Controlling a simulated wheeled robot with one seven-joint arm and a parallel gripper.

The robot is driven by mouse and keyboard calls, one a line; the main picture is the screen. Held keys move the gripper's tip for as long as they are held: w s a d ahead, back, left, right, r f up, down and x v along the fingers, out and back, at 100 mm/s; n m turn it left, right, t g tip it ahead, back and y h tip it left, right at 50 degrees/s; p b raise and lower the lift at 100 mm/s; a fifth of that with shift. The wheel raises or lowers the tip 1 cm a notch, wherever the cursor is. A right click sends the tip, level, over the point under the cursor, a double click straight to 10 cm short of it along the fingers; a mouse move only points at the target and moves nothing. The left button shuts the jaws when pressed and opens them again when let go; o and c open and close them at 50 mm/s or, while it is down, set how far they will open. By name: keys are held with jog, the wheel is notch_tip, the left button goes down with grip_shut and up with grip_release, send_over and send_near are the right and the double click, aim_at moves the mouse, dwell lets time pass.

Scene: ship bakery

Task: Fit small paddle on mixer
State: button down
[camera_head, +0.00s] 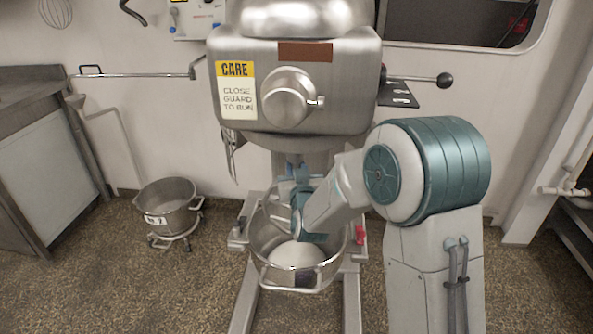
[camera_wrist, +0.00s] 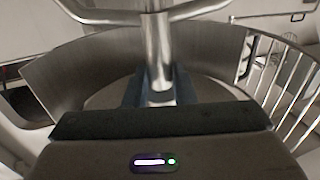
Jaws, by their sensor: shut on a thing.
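My gripper (camera_wrist: 159,88) is shut on a bare metal shaft, which I take to be the small paddle's (camera_wrist: 158,45). In the wrist view the shaft runs up from between the dark fingers to metal arms that spread left and right. In the head view my arm reaches in under the head of the mixer (camera_head: 345,85), above its steel bowl (camera_head: 275,272). There my wrist and arm hide the paddle and fingertips. I cannot tell whether the shaft touches the mixer's drive.
A curved metal band (camera_wrist: 70,72) and thin wire bars (camera_wrist: 290,85) surround my gripper closely in the wrist view. A second bowl (camera_head: 165,203) stands on a wheeled dolly at the left. A steel counter (camera_head: 35,85) is at far left. Something pale lies in the mixer bowl.

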jog(key=shift+r, duration=0.5)
dwell(0.4)
jog(key=c, duration=1.1)
grip_release()
jog(key=shift+f, duration=0.15)
jog(key=shift+s, duration=0.1)
